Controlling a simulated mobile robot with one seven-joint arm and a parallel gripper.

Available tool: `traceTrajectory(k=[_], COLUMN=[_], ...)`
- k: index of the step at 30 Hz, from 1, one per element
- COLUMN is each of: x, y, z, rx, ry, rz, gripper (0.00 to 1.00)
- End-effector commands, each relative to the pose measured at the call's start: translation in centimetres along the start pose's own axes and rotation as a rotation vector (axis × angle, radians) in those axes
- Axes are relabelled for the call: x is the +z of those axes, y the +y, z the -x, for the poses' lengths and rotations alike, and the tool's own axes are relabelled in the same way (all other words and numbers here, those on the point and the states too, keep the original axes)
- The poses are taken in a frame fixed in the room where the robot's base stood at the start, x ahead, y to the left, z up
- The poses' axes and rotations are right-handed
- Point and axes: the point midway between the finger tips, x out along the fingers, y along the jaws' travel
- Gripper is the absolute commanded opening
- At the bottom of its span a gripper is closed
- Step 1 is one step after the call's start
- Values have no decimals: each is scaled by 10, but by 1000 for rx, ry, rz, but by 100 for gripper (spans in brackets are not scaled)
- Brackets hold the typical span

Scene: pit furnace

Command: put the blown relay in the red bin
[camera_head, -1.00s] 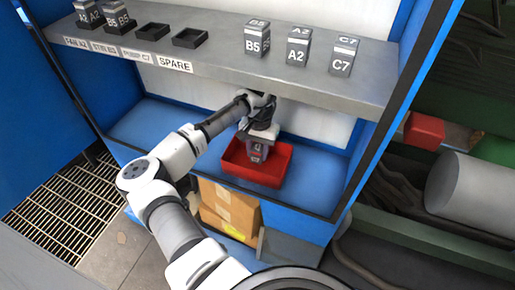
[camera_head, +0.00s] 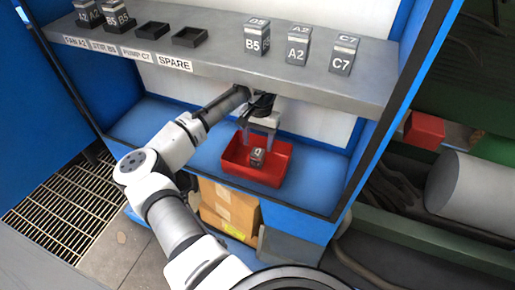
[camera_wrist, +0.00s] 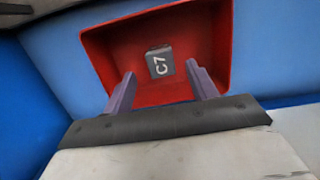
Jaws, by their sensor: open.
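A dark grey relay (camera_head: 257,157) with a light C7 mark lies inside the red bin (camera_head: 274,178) on the blue lower shelf. In the wrist view my gripper's two fingers (camera_wrist: 163,88) stand to either side, below the relay in the picture.
The grey upper shelf (camera_head: 225,67) overhangs my gripper. On it stand relays B5 (camera_head: 256,38), A2 (camera_head: 297,45) and C7 (camera_head: 342,54), two empty dark trays (camera_head: 190,37) and more relays at the left. A cardboard box (camera_head: 228,208) sits below.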

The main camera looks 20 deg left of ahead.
Motion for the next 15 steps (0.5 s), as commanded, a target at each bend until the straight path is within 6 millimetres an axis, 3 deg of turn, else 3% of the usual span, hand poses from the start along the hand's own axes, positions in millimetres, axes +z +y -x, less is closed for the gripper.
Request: traceTrajectory(k=[6, 15], x=[0, 0], y=[0, 0], z=[34, 43], rx=[0, 0], ry=[0, -1], rz=[0, 1], gripper=[58, 58])
